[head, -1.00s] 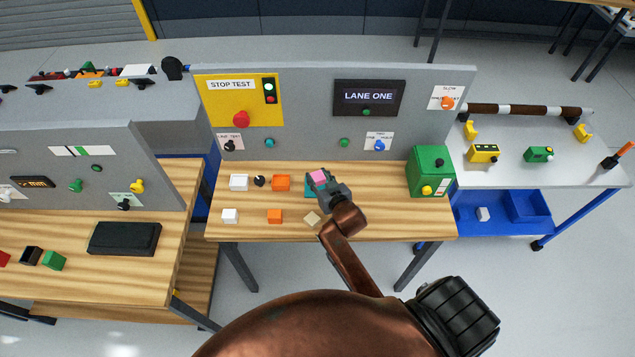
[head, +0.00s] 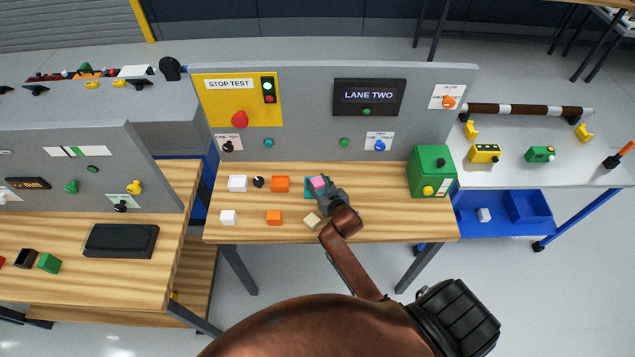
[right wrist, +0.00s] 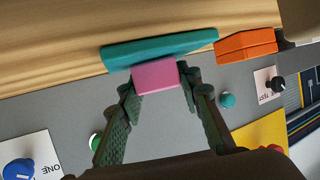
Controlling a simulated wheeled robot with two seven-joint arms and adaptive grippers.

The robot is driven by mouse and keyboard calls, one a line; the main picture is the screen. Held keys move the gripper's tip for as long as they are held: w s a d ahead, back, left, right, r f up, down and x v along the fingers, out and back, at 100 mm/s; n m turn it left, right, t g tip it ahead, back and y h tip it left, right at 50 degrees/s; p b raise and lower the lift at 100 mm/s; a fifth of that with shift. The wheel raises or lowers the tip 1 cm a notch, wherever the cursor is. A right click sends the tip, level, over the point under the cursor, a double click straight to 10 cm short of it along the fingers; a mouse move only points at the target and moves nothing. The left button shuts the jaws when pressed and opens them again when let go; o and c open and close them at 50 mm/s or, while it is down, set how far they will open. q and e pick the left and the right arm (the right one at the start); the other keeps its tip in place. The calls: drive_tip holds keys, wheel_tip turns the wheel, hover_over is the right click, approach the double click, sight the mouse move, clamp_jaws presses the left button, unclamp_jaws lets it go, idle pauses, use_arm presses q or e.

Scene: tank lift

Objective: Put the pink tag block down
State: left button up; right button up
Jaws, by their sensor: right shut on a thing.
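The pink tag block (head: 319,182) is in my right gripper (head: 325,190), over the middle of the wooden bench (head: 385,215). In the right wrist view the pink block (right wrist: 156,77) sits between the two fingers of the right gripper (right wrist: 160,88), which are shut on it. A flat teal piece (head: 308,190) lies at the block, mostly hidden by it and the gripper; the teal piece (right wrist: 125,53) also shows in the right wrist view. I cannot tell whether the block touches it. My left gripper is out of view.
Left of the gripper are orange blocks (head: 281,184) (head: 273,217) and white blocks (head: 237,183) (head: 228,217). A tan block (head: 311,219) lies nearer me. A green box (head: 430,172) stands right. The panel screen (head: 368,96) reads LANE TWO. Bench between gripper and green box is clear.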

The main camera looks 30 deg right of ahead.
drive_tip(key=o, duration=1.2)
drive_tip(key=shift+f, duration=0.1)
drive_tip(key=shift+c, duration=0.2)
drive_tip(key=shift+r, duration=0.2)
drive_tip(key=p+v, duration=0.1)
drive_tip(key=v, duration=1.1)
